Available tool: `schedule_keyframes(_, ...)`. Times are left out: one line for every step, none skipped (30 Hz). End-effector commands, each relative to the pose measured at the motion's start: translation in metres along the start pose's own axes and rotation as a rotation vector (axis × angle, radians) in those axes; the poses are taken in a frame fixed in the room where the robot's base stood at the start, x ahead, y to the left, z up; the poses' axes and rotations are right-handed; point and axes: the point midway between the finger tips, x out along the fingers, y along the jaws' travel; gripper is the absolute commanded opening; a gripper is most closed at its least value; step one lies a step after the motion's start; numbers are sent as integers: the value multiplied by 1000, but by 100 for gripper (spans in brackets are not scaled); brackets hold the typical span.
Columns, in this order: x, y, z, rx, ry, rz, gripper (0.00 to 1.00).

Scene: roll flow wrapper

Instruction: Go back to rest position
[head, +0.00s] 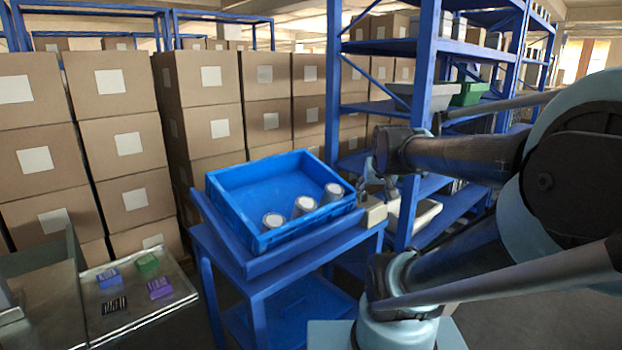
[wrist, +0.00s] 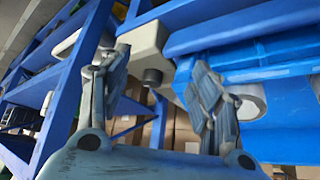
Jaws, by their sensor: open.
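My gripper (wrist: 158,95) is open in the wrist view, its two fingers spread with nothing held between them. In the head view my gripper (head: 375,180) is small and partly hidden by my arm, just right of the blue crate (head: 245,232). The crate sits tilted on a blue stand (head: 255,275). Three grey cylindrical rolls stand in it along its near side: one on the left (head: 273,220), one in the middle (head: 305,206) and one on the right (head: 333,192). A roll (wrist: 248,101) also shows beside the right finger in the wrist view.
A beige box-like part (head: 373,214) is at the stand's right end, close to my gripper. Blue shelving (head: 420,100) stands behind. Stacked cartons (head: 205,125) line the back. A table (head: 165,297) at lower left holds several small coloured packs.

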Motion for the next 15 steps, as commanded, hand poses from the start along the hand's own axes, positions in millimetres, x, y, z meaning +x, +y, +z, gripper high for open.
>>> schedule_keyframes(0,1,3,-18,10,-2,58)
schedule_keyframes(0,1,4,-30,17,-3,58)
schedule_keyframes(0,1,10,-40,9,-4,58)
schedule_keyframes(1,1,18,-39,-10,-4,58)
schedule_keyframes(2,1,25,-40,-25,-3,58)
schedule_keyframes(3,2,34,-40,-47,-3,58)
schedule_keyframes(3,2,42,-41,-63,-3,58)
schedule_keyframes(4,2,49,-42,-79,-3,58)
schedule_keyframes(5,2,59,-43,-102,-2,58)
schedule_keyframes(5,2,66,-44,-118,-2,58)
schedule_keyframes(6,3,75,-44,-138,-2,58)
schedule_keyframes(6,3,86,-46,-162,-2,58)
schedule_keyframes(6,3,94,-47,-181,-1,58)
schedule_keyframes(6,4,103,-47,-201,-1,58)
schedule_keyframes(7,4,115,-49,-228,-1,58)
